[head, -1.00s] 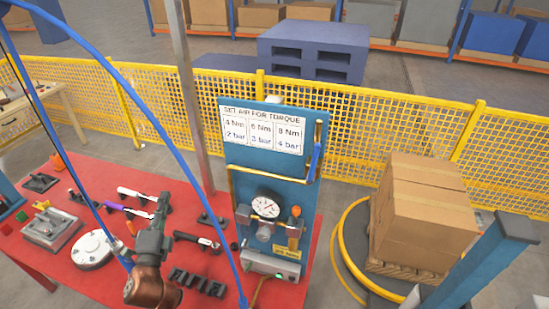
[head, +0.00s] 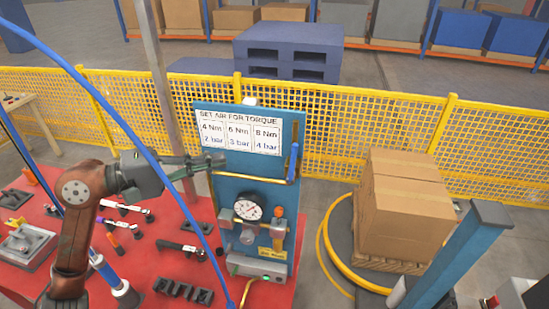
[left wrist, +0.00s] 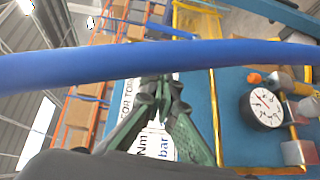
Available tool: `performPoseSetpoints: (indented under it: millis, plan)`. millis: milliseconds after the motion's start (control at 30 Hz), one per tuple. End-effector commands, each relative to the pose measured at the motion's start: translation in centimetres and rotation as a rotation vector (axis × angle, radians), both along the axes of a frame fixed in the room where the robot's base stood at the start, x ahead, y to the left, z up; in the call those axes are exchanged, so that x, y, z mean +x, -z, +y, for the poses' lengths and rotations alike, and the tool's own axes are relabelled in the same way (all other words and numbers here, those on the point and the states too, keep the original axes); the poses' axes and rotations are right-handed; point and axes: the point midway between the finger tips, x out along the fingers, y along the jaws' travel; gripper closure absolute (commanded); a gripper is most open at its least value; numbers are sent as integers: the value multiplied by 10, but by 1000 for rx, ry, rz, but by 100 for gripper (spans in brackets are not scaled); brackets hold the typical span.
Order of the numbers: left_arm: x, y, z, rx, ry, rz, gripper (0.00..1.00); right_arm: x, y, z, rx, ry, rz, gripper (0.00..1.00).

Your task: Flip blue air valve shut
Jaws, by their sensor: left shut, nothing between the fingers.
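The blue air valve (head: 293,160) is a slim blue lever at the right edge of the blue panel (head: 285,115). It stands upright beside a brass pipe (head: 250,178). My left gripper (head: 215,161) reaches in from the left, shut and empty. Its fingertips are at the panel's left side below the sign, well left of the lever; I cannot tell whether they touch the panel. In the left wrist view the green fingers (left wrist: 165,88) are together in front of the sign. I cannot make out the lever there. My right gripper is not in view.
A blue hose (head: 150,150) crosses in front of my left arm, and a blue band crosses the left wrist view (left wrist: 150,62). A pressure gauge (head: 248,207) and orange-topped regulator (head: 278,213) sit below the pipe. Tools lie on the red table (head: 150,260). Boxes stand at right.

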Motion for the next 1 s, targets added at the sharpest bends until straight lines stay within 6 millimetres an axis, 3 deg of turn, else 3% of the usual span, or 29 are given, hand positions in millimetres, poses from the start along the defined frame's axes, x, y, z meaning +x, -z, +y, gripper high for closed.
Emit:
performPoseSetpoints:
  millis: [367,833,1000]
  plan:
    - [4,-1,-12,-6,4,3,100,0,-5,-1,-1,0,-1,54]
    - [38,2,-96,-8,5,5,100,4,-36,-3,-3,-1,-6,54]
    - [27,5,-118,-8,3,3,100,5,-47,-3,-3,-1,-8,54]
